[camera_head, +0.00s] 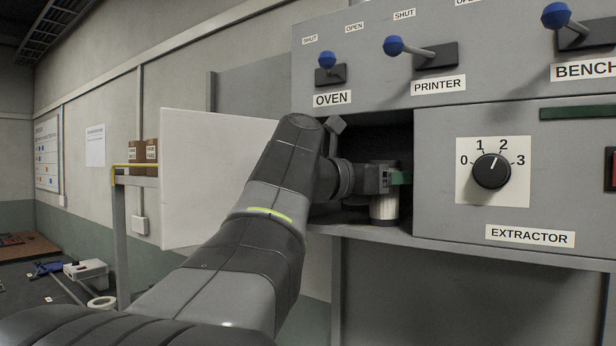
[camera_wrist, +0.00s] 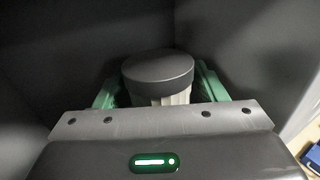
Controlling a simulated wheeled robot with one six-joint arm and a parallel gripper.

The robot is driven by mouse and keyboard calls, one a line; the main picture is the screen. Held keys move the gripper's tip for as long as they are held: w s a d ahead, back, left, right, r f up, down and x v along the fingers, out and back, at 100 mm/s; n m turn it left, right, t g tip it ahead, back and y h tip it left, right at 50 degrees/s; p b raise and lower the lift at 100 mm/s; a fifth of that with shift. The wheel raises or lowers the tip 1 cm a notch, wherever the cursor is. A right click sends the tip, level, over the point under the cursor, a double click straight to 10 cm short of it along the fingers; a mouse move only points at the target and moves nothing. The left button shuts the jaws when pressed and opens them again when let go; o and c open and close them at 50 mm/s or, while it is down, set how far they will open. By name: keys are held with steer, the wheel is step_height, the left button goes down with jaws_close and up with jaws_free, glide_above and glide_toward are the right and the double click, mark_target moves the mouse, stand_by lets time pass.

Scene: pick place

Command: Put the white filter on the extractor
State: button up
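The white filter (camera_head: 384,208) is a short white cylinder inside the dark open bay left of the knob panel. It looks upright at the bay floor; whether it touches the floor is unclear. In the wrist view its round dark grey cap (camera_wrist: 158,67) sits above a ribbed white body. My gripper (camera_head: 392,179) is inside the bay at the filter's upper part. Its green fingers stand on either side of the filter in the wrist view; contact is unclear. The extractor panel (camera_head: 545,205) has a black knob (camera_head: 492,171), its pointer near 2.
Bay walls enclose my gripper closely. A pale panel (camera_head: 205,175) stands at the bay's left. Blue-tipped levers above the bay include one labelled OVEN (camera_head: 327,62) and one labelled PRINTER (camera_head: 395,46). Small boxes (camera_head: 144,153) stand on a rack at left.

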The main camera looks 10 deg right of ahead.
steer(key=shift+o, duration=0.2)
steer(key=shift+r, duration=0.15)
steer(key=shift+r, duration=0.2)
steer(key=b+v, duration=0.1)
steer(key=v, duration=0.4)
steer(key=shift+a+f, duration=0.15)
steer(key=shift+a, duration=0.15)
steer(key=shift+b+v, duration=0.45)
steer(key=shift+v, duration=0.55)
steer(key=shift+d, duration=0.1)
